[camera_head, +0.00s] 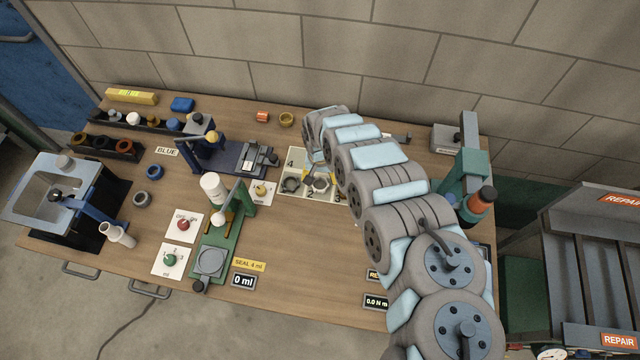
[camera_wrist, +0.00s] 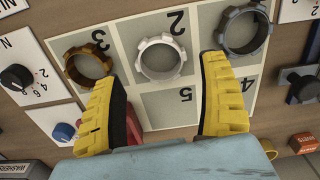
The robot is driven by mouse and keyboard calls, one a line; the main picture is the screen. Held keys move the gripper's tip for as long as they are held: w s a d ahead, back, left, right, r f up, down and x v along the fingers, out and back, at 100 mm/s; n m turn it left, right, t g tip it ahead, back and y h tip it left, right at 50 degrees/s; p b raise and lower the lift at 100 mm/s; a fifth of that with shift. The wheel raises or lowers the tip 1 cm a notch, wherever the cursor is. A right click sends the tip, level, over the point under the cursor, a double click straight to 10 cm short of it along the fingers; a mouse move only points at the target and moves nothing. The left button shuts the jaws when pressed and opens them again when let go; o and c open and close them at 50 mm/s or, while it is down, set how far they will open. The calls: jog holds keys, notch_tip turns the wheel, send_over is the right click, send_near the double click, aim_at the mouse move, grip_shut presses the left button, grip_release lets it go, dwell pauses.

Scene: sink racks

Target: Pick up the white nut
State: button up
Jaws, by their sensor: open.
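The white nut (camera_wrist: 160,76) lies flat in the cell marked 2 of a pale numbered board (camera_wrist: 119,22) in the wrist view. It also shows in the head view (camera_head: 321,189), close to my arm's end. My gripper (camera_wrist: 162,70) is open, with one yellow finger on each side of the white nut and nothing held. The fingertips appear apart from the nut; their height above the board is hard to tell. A dark grey nut (camera_wrist: 228,40) lies at the upper right.
The cell marked 5 (camera_wrist: 170,108) looks empty. In the head view, a blue fixture (camera_head: 235,158) and a green fixture (camera_head: 222,235) stand left of the board.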

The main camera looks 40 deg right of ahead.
aim_at(320, 186)
jog(key=shift+w+f+b, duration=0.15)
jog(key=shift+f+b, duration=0.2)
jog(key=shift+f, duration=1.8)
jog(key=c, duration=0.8)
jog(key=shift+c, duration=0.2)
jog(key=shift+r, duration=0.1)
